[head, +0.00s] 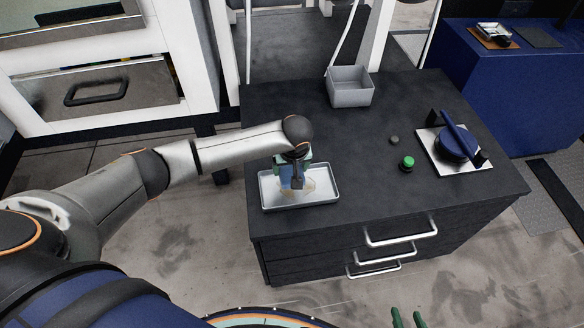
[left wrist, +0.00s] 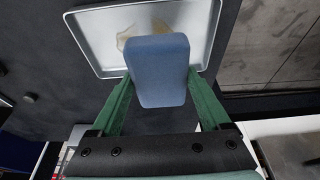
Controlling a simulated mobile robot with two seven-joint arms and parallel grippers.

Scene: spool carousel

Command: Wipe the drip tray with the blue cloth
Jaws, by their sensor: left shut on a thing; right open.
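The drip tray (head: 268,204) is a shallow pale grey metal tray at the front left of the dark cabinet top. A yellowish-brown stain (head: 312,187) is on its floor; it also shows in the left wrist view (left wrist: 127,38). My left gripper (head: 293,163) points down over the tray, shut on the blue cloth (left wrist: 158,72), which looks like a folded block. The cloth hides part of the tray and stain; I cannot tell whether it touches the tray floor. My right gripper (head: 408,318) shows only its green fingertips at the bottom edge, apart and empty.
A grey open box (head: 349,88) stands at the back of the cabinet top. A green button (head: 407,162), a small dark knob (head: 394,140) and a blue-handled device on a white plate (head: 443,160) are to the right. Drawer handles stick out in front.

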